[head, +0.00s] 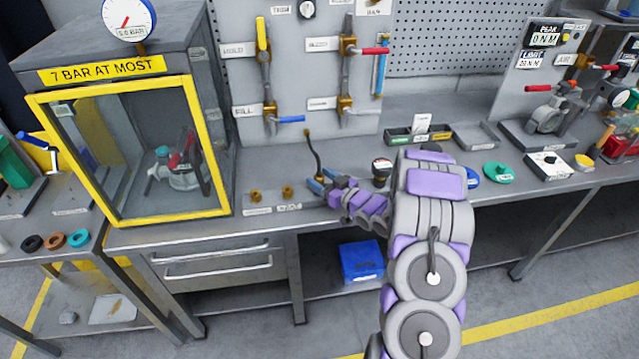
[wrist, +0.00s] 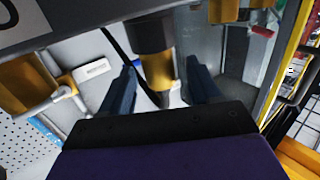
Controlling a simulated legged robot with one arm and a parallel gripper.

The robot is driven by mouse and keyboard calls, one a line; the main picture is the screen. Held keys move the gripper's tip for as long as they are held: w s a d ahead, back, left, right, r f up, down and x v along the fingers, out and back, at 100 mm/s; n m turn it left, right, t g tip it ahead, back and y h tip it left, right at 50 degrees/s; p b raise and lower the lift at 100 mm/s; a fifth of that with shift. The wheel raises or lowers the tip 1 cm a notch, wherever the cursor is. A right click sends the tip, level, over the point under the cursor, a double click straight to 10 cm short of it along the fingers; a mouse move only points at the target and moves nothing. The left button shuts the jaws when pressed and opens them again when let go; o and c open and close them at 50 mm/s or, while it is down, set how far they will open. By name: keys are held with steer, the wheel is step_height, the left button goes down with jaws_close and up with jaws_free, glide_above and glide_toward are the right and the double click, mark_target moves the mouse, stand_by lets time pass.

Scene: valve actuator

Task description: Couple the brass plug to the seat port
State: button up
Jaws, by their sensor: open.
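My gripper (head: 318,184) reaches left, low over the bench. In the wrist view its two dark blue fingers (wrist: 160,88) stand apart, one on each side of a brass plug (wrist: 159,72) with a dark collar. I cannot tell whether either finger touches it. A black hose (head: 316,155) rises beside the gripper in the head view. A left brass port (head: 256,196) and a right brass port (head: 288,191) sit on a low grey block left of the gripper. Their labels are too small to read, so I cannot tell which is the seat port.
A yellow-framed cabinet (head: 215,150) marked 7 BAR AT MOST stands left of the ports. Behind is a grey panel (head: 285,70) with brass valves and coloured handles. Trays (head: 476,136) and small parts lie to the right. A blue bin (head: 362,262) sits below the bench.

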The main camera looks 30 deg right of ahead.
steer(key=shift+w+a, duration=0.25)
steer(key=shift+w, duration=0.35)
steer(key=shift+c, duration=0.3)
steer(key=c, duration=1)
steer(key=shift+c, duration=0.2)
